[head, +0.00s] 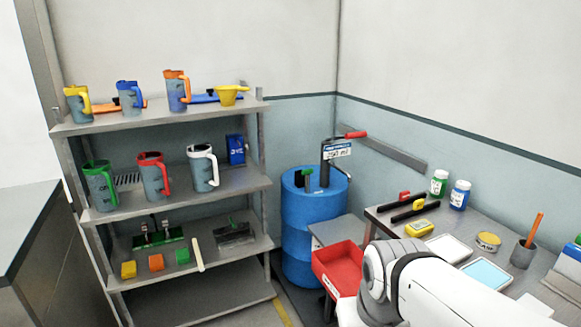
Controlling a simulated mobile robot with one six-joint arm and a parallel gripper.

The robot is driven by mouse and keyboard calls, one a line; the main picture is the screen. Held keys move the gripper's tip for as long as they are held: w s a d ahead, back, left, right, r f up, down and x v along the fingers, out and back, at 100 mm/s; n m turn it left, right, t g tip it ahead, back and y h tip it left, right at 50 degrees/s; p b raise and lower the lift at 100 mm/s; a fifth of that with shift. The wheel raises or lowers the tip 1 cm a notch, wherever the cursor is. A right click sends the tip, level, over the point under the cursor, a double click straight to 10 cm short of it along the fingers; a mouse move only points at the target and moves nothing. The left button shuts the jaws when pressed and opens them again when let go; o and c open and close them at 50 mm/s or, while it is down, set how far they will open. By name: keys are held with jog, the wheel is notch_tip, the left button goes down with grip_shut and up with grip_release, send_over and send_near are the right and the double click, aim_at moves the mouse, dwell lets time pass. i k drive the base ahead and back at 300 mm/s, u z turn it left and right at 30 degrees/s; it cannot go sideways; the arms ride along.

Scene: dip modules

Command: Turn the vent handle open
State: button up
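A blue drum (310,235) stands in the corner between the shelf unit and the table. A pump (325,172) with a dark stem and a red-gripped lever (355,134) rises from its top. A white label with blue (337,151) hangs on the pump. A small dark and green fitting (304,176) stands at the left of the drum's top. It may be the vent handle, but it is too small to tell, and so is its position. My white arm comes in at the lower right. My gripper is not in view.
A metal shelf unit (190,113) with several jugs stands left of the drum. A red bin (342,262) is in front of the drum. At right, a table (385,222) holds bottles, trays and a pencil cup (524,254). A dark-topped counter (22,225) is at far left.

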aim_at(307, 172)
jog(key=i, duration=1.9)
jog(key=z, duration=0.05)
